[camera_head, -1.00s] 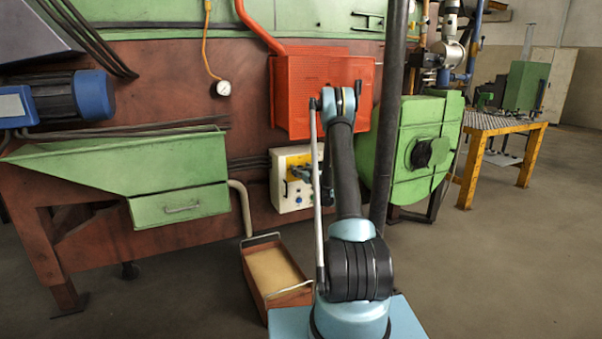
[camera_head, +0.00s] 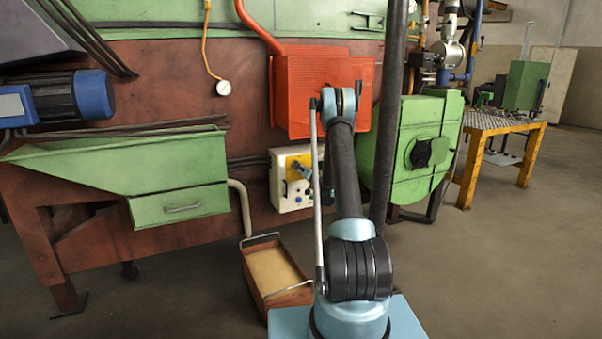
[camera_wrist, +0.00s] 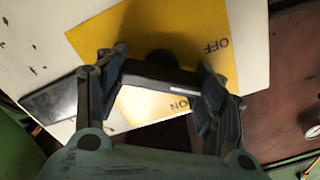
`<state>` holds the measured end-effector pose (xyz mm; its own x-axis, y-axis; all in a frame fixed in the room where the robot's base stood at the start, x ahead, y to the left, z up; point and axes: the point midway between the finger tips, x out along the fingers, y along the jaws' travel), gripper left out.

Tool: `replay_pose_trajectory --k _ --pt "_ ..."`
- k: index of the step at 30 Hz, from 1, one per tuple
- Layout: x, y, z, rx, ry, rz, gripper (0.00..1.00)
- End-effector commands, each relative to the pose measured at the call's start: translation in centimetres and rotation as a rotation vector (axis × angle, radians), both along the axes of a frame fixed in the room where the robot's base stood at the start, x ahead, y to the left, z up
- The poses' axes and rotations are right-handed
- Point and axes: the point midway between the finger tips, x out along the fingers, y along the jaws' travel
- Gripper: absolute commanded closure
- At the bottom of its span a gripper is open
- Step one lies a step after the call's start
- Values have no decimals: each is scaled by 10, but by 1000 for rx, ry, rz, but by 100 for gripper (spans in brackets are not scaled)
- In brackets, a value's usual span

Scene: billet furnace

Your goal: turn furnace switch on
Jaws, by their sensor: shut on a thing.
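The furnace switch has a dark handle (camera_wrist: 160,76) with a short white mark on its near edge. It sits on a yellow plate (camera_wrist: 108,32) printed OFF at the upper right and ON lower down. My gripper (camera_wrist: 163,75) is shut on the handle, one finger on each side. In the head view the white switch box (camera_head: 281,187) with its yellow plate (camera_head: 293,160) is on the furnace front, partly hidden by my arm.
A red mesh box (camera_head: 310,90) is above the switch box. A green round-fronted housing (camera_head: 397,145) stands to its right. A tray (camera_head: 250,278) lies on the floor below. A green hopper (camera_head: 120,165) is at left. Open floor (camera_head: 490,270) is at right.

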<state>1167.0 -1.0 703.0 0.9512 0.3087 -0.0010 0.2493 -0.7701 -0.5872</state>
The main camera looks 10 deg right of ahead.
Motion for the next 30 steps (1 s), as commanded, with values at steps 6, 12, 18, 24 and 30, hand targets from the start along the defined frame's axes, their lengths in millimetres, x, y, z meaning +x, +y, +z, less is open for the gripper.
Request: replay_pose_trajectory --k 6,12,18,24,30 --pt "1 -3 -1 193 62 -4 61" --pt "1 -5 -3 374 120 -6 61" --pt "1 -6 -4 550 177 -7 61" --pt "2 -7 -5 704 226 -7 61" --pt "2 -7 -6 816 262 -8 61"
